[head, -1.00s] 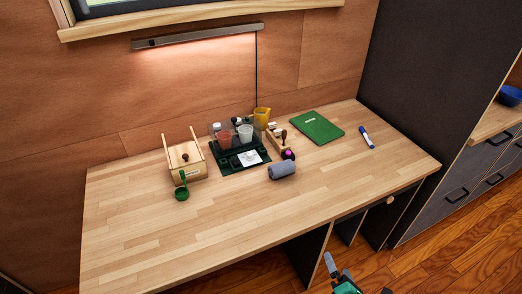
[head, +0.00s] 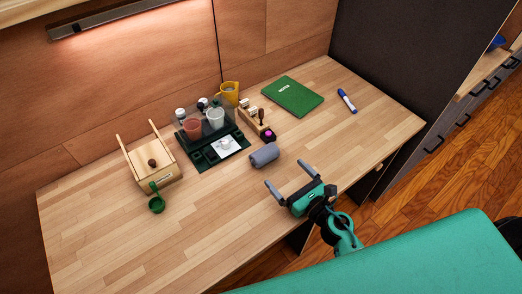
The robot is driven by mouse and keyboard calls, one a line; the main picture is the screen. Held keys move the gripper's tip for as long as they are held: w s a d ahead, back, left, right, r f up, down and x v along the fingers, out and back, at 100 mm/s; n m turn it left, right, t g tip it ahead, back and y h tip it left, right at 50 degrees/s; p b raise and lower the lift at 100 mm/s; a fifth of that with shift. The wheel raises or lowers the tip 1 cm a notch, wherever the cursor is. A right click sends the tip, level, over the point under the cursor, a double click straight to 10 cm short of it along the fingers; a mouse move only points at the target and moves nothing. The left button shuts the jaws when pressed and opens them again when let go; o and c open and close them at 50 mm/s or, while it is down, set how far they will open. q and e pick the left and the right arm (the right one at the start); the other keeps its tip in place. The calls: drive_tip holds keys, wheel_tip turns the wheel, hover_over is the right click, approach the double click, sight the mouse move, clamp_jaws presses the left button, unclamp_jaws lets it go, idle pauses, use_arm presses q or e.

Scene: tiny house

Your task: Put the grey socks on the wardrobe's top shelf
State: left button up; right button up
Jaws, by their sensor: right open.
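The grey socks (head: 265,155) are a small rolled bundle lying on the wooden desk (head: 225,240), in front of the stamp rack. My right gripper (head: 289,180) is open and empty over the desk's front part. Its two grey fingers point toward the back left, with the socks just beyond and apart from them. My left gripper is not in view. I cannot identify the wardrobe's top shelf in this view; a tall dark panel (head: 390,55) stands at the desk's right end.
Behind the socks are a dark organiser tray (head: 202,164) with cups, a stamp rack (head: 250,121) and a yellow mug (head: 229,92). A wooden box (head: 154,165) and green scoop (head: 157,203) stand left. A green notebook (head: 292,96) and marker (head: 347,100) lie right. The front left desk is clear.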

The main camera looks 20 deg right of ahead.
sight(262, 147)
drive_tip(key=p+x, duration=0.2)
drive_tip(key=x, duration=0.5)
drive_tip(key=shift+w+a, duration=0.1)
drive_tip(key=shift+w, duration=0.15)
drive_tip(key=p+x, duration=0.1)
drive_tip(key=x, duration=0.4)
drive_tip(key=shift+w+a, duration=0.1)
drive_tip(key=shift+w, duration=0.1)
drive_tip(key=shift+c, duration=0.2)
drive_tip(key=c, duration=0.7)
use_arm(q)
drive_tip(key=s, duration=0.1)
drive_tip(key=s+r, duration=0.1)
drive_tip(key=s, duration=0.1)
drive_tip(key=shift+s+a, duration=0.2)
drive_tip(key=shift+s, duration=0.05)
use_arm(e)
drive_tip(key=shift+c, duration=1.3)
